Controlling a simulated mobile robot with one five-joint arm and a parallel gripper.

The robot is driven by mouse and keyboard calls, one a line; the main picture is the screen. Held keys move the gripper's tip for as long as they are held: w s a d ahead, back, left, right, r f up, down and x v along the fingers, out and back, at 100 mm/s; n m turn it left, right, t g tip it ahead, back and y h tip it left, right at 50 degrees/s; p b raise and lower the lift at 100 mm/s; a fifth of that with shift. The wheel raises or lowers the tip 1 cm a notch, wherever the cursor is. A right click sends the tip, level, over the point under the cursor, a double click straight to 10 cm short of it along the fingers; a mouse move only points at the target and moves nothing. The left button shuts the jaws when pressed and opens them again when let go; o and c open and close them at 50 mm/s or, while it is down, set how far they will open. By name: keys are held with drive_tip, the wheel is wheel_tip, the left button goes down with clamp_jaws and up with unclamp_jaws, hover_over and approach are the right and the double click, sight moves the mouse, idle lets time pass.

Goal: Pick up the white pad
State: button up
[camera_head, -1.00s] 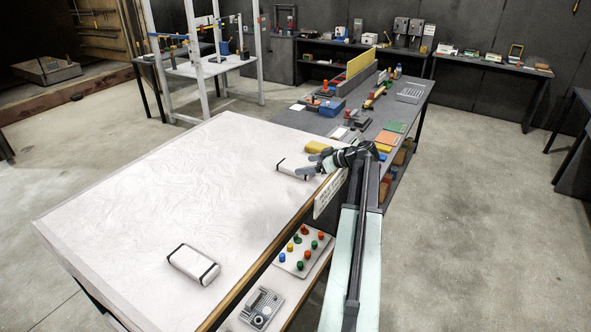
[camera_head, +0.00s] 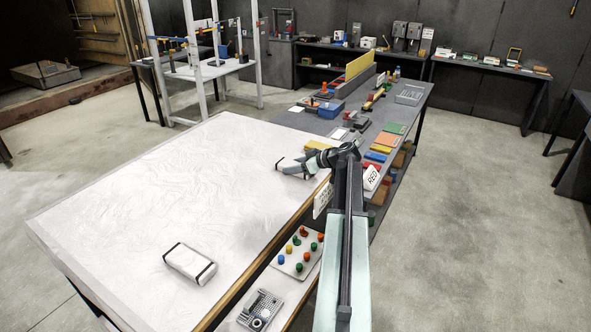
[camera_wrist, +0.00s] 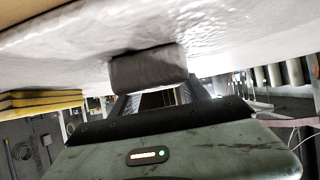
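Two white pads with dark end bands lie on the white-covered table (camera_head: 130,200). The near pad (camera_head: 189,263) lies alone towards the front. The far pad (camera_head: 287,167) lies by the table's right edge, and my gripper (camera_head: 308,162) is at it, hiding part of it. In the wrist view, this pad (camera_wrist: 150,68) sits at the tips of my gripper (camera_wrist: 158,95), still resting on the cover. The fingers stand apart and look open. I cannot tell whether they touch the pad.
Below the table's right edge are a board of coloured knobs (camera_head: 300,250) and a grey device (camera_head: 260,310). The table's middle is clear.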

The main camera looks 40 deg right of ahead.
drive_tip(key=shift+r+p, duration=0.55)
drive_tip(key=shift+r, duration=0.05)
wheel_tip(320, 180, up, 3)
drive_tip(key=p, duration=0.3)
drive_tip(key=shift+r, duration=0.15)
drive_tip(key=s+a, duration=0.3)
drive_tip(key=a, duration=0.1)
drive_tip(key=s+a, duration=0.3)
drive_tip(key=a, duration=0.1)
drive_tip(key=s+a+p, duration=0.1)
drive_tip(key=s+a, duration=0.2)
drive_tip(key=a, duration=0.2)
drive_tip(key=shift+s+r, duration=0.2)
drive_tip(key=shift+r, duration=0.05)
drive_tip(key=shift+s, duration=0.1)
